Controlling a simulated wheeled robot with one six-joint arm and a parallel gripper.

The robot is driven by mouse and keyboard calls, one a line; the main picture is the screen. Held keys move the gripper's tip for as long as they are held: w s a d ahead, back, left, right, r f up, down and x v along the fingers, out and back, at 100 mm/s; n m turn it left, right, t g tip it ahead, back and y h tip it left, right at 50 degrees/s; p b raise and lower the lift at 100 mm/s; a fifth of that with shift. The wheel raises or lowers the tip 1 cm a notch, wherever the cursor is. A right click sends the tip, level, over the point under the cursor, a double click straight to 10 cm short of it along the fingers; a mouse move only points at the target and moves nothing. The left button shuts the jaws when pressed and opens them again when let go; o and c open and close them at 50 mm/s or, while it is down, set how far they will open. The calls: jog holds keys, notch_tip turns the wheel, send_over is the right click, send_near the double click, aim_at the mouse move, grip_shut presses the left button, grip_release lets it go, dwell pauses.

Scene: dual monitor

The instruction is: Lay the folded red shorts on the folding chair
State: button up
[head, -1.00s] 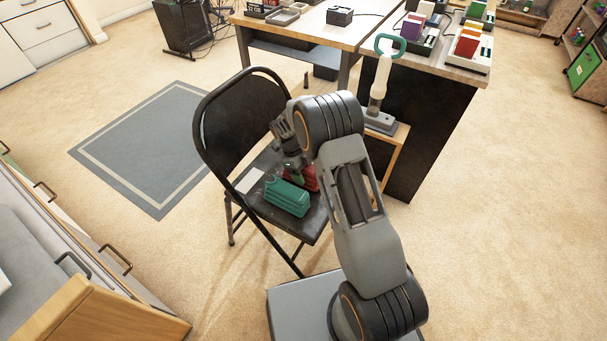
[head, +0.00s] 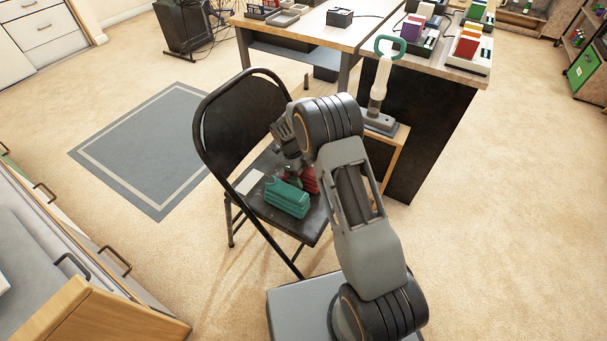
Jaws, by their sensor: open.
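My gripper (head: 291,173) is over the seat, just at the left side of the red shorts and behind the green cloth. Its fingertips are small and partly hidden. It is open. I cannot tell whether the fingers still touch the shorts.
Desks are at the back. Carpet is clear at right.

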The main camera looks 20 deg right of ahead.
jog(key=p+v, duration=0.3)
jog(key=v, duration=0.8)
jog(key=shift+r, duration=0.3)
jog(key=s+d+r+n+t+y, duration=0.1)
jog(key=s+d+r+n+t, duration=0.1)
jog(key=s+r+n, duration=0.6)
jog(key=s+d+r+n+t+y, duration=0.2)
jog(key=s+r+n, duration=0.4)
jog(key=s+n, duration=0.3)
jog(key=s+n+t, duration=0.2)
jog(key=s+n, duration=0.5)
jog(key=n, duration=0.3)
jog(key=shift+s+f, duration=0.2)
jog(key=shift+s, duration=0.1)
jog(key=shift+d+r, duration=0.1)
